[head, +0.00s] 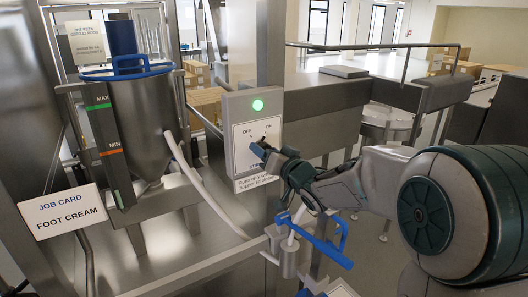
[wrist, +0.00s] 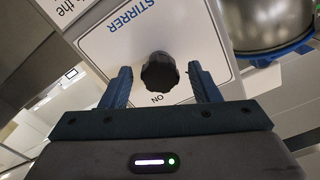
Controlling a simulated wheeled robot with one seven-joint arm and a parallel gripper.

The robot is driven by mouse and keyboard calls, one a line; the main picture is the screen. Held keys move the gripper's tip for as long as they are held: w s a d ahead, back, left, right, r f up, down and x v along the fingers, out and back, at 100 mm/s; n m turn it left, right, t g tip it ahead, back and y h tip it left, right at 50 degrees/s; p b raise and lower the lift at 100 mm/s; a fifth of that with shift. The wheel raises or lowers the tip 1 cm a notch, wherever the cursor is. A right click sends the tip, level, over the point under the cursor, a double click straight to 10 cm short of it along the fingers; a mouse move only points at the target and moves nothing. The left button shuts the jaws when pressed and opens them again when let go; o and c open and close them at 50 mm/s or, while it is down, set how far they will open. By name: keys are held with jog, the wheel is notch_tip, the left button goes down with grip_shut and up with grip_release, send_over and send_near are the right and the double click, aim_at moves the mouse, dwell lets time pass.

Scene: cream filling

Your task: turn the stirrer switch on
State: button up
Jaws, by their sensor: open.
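The stirrer switch is a black knob (wrist: 160,73) on a white plate (wrist: 100,45) marked STIRRER and ON in the wrist view. In the head view its plate (head: 241,141) shows OFF at left and ON at right, on a grey box with a lit green lamp (head: 257,105). My gripper (wrist: 159,70) is open, with one finger on each side of the knob and a gap on both sides. In the head view my gripper (head: 264,152) is close in front of the plate and partly hides the knob. I cannot tell which way the knob points.
A steel hopper (head: 143,115) with a blue rim stands left of the switch box. A job card (head: 62,212) reads FOOT CREAM. A blue-handled valve (head: 325,240) sits just below my arm. A steel vessel (wrist: 268,25) shows at the wrist view's upper right.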

jog(key=b+v, duration=0.2)
jog(key=v, duration=1)
jog(key=shift+s, duration=0.15)
jog(key=s+d+f+m+g+h, duration=0.2)
jog(key=s+d+f+h, duration=0.15)
jog(key=d+h, duration=0.25)
jog(key=s+d+f+m+g+h, duration=0.1)
jog(key=s+d+f+g+h, duration=0.1)
jog(key=s+d+f+h, duration=0.25)
jog(key=s+f+g, duration=0.3)
jog(key=s, duration=0.4)
jog(key=s+f+n+g, duration=0.1)
jog(key=s+g, duration=0.3)
jog(key=s, duration=0.4)
jog(key=shift+f, duration=0.9)
